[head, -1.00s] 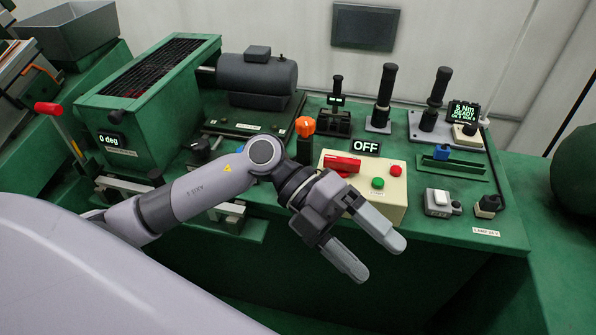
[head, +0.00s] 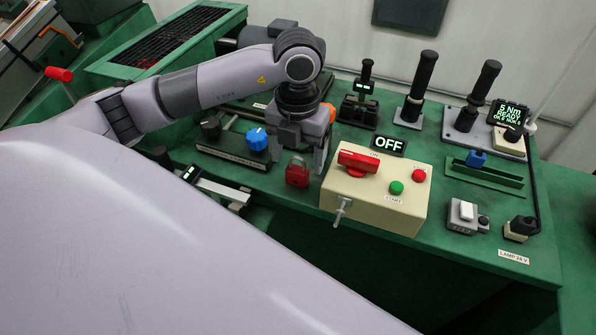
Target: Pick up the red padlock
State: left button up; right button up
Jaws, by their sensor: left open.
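The red padlock (head: 297,175) stands at the front edge of the green bench, left of the cream switch box. Its shackle is at the top, and its front shows clear of my fingers. My left gripper (head: 299,163) points down over the padlock. It is open, with one finger to each side of the padlock in the picture. I cannot tell whether the fingers touch it or how deep they reach around it. My right gripper is not in view.
The cream box (head: 375,200) close on the right carries a red rotary handle (head: 358,161), green and red buttons and a protruding metal pin (head: 341,210). A blue knob (head: 257,139) is close on the left. Upright black levers (head: 423,80) stand behind.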

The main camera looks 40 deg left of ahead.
pick_arm(q)
notch_tip(320, 180, down, 3)
jog(key=shift+f, duration=0.2)
jog(key=shift+c, duration=0.3)
jog(key=c, duration=1.2)
jog(key=shift+r, duration=0.1)
notch_tip(320, 180, up, 12)
jog(key=shift+w+f, duration=0.1)
notch_tip(320, 180, up, 8)
jog(key=p, duration=0.3)
send_over(297, 169)
